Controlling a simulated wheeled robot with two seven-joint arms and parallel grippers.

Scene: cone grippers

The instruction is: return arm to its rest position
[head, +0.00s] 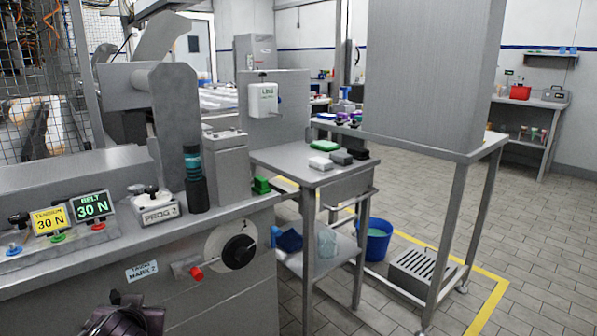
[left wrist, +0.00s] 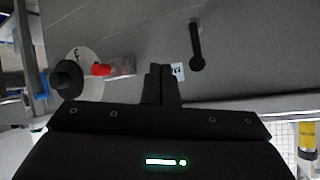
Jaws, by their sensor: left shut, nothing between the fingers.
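My left gripper (left wrist: 160,84) shows in the left wrist view with its two dark fingers together and nothing between them. It is in front of the grey machine's front panel (left wrist: 130,25), apart from the knobs as far as I can tell. My right gripper is in neither view.
The grey machine (head: 120,300) fills the left, with a black dial knob (head: 238,251) and a red knob (head: 196,273) sticking out. A black lever (left wrist: 196,45) juts near the gripper. A steel table (head: 285,156) stands beyond; tiled floor (head: 540,270) is clear at right.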

